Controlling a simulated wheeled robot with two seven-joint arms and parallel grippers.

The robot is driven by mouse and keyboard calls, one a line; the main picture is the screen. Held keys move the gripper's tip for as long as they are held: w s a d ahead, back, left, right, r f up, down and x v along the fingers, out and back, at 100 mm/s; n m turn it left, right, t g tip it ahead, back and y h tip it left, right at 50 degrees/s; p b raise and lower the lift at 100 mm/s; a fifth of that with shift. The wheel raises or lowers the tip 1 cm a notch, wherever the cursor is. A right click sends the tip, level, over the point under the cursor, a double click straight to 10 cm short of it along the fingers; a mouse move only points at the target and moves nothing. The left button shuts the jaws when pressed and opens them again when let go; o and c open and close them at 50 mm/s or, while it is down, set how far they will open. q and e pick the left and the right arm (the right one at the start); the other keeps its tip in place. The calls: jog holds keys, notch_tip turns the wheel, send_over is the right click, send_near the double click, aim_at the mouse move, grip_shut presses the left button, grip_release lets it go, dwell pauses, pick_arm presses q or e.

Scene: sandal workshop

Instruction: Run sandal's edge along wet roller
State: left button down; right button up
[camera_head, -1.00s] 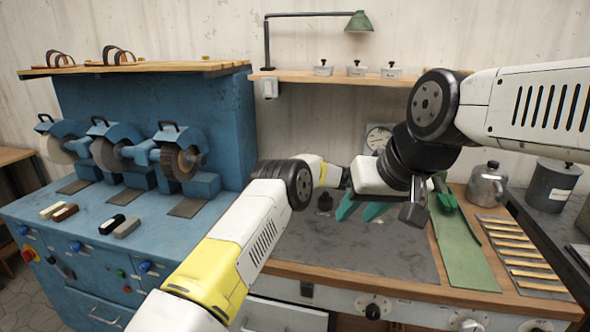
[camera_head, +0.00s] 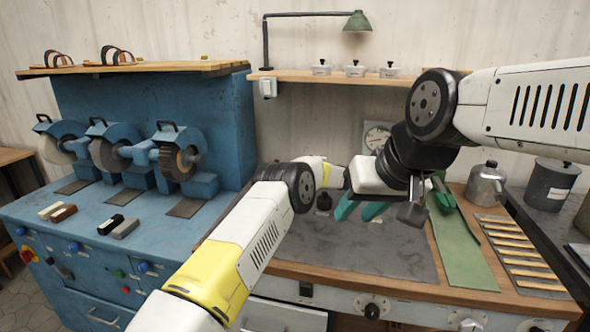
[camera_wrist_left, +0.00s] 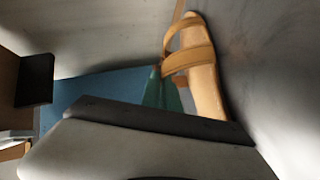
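A tan sandal (camera_wrist_left: 203,70) with straps stands on end in the left wrist view. Its lower end is hidden behind the grey edge of my gripper body. The teal fingers of my left gripper (camera_wrist_left: 163,88) are against its strap side and appear shut on it. The head view does not show this sandal or the left fingertips; my arms cover that spot. My right gripper (camera_head: 360,210) hangs above the grey worktop with its two teal fingers apart and nothing visible between them. I cannot pick out a wet roller.
A blue machine (camera_head: 215,120) with several wheels stands left, with sandals (camera_head: 117,57) on its top shelf. The grey worktop (camera_head: 330,250) is mostly clear. A green strip (camera_head: 462,255), slatted rack (camera_head: 520,262), kettle (camera_head: 487,187) and grey pot (camera_head: 549,187) lie right.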

pick_arm(q)
jog(key=shift+r, duration=0.15)
notch_tip(320, 180, up, 9)
dwell(0.9)
jog(key=shift+s, duration=0.1)
